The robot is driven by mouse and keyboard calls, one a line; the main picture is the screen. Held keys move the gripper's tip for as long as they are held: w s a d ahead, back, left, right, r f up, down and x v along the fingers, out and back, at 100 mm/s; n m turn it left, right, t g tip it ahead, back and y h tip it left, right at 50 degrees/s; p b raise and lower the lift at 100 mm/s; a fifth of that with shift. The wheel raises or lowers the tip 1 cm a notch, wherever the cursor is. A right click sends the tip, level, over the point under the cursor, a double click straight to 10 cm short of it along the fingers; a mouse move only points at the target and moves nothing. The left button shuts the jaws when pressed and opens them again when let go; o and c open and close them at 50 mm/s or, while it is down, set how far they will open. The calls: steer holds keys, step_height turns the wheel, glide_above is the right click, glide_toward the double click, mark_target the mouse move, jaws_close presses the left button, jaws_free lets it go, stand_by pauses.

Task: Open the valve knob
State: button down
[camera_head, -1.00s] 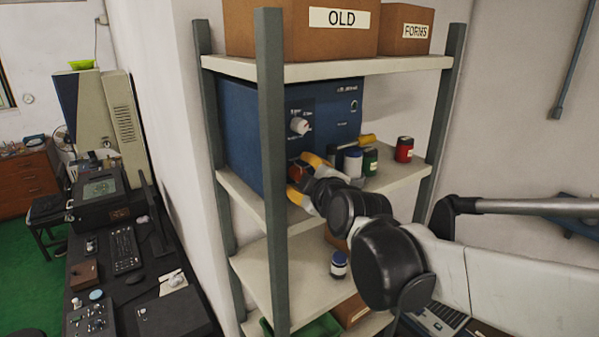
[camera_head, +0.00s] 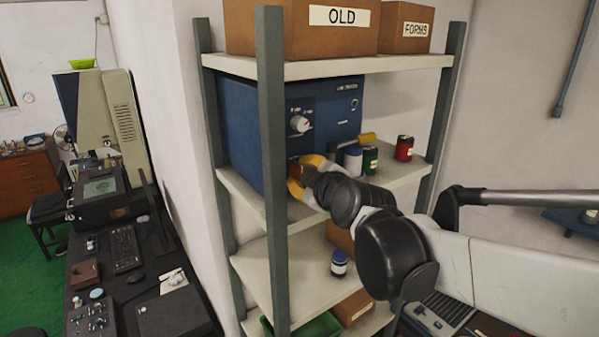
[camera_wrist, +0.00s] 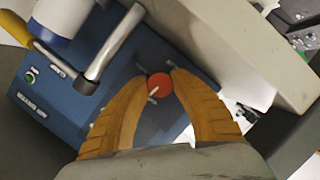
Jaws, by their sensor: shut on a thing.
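The valve knob (camera_wrist: 159,85) is round and red with a pale pointer, low on the front of a blue box (camera_head: 335,98). My gripper (camera_wrist: 161,70) has two orange-yellow fingers, one on each side of the knob. They are shut on it, with the tips at its edges. In the head view my gripper (camera_head: 296,174) is at the lower front of the blue box, and a reddish patch shows between its fingers. The knob is mostly hidden there. A white dial (camera_head: 300,125) sits higher on the same panel.
The blue box stands on the middle shelf (camera_head: 405,172) of a grey-post rack. A white jar (camera_head: 353,160), a green jar (camera_head: 370,159) and a red jar (camera_head: 404,148) stand to its right. A post (camera_head: 271,170) rises left of my gripper. A bent metal bar (camera_wrist: 112,42) is close in the wrist view.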

steer(key=m+g+y+b, duration=0.1)
steer(key=m, duration=0.2)
steer(key=m+y, duration=0.1)
steer(key=m+g+b, duration=0.1)
steer(key=m, duration=0.1)
steer(key=shift+d+f+g+y+b, duration=0.1)
steer(key=shift+g+y+b, duration=0.2)
steer(key=shift+y, duration=0.1)
steer(key=m+y+b, duration=0.1)
steer(key=m+b, duration=0.1)
steer(key=m, duration=0.1)
steer(key=shift+m+g, duration=0.3)
steer(key=shift+g, duration=0.1)
steer(key=shift+m+g+y+b, duration=0.3)
steer(key=shift+m+y+b, duration=0.55)
steer(key=shift+m, duration=0.25)
steer(key=c, duration=1)
jaws_free()
steer(key=shift+c, duration=0.2)
